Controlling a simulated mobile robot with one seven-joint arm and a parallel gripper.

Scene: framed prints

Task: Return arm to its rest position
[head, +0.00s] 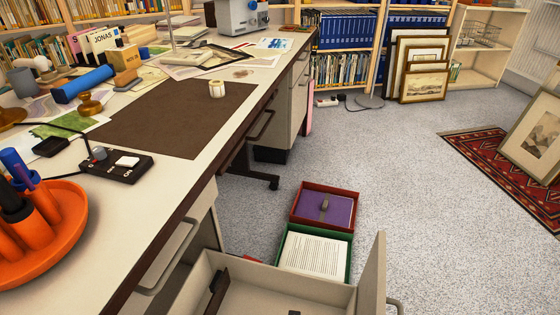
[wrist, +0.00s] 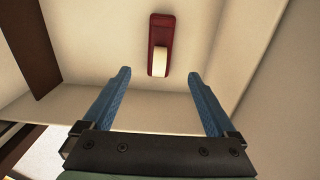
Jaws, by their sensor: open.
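My gripper (wrist: 159,76) shows in the wrist view only. Its two blue fingers are spread wide apart with nothing held between them. It points into a pale drawer (wrist: 215,105). A small dark red object with a cream part (wrist: 159,45) lies in the drawer, beyond the fingertips and apart from them. In the head view the open drawer (head: 372,275) juts out from the desk at the bottom; most of its inside is cut off by the frame. My arm does not show in the head view.
The desk (head: 235,80) carries a brown mat (head: 170,118), a cream roll (head: 217,89), a black control box (head: 115,165) and an orange tray (head: 70,215). Red (head: 355,195) and green (head: 348,262) boxes stand on the floor beside the drawer. Carpet to the right is mostly clear.

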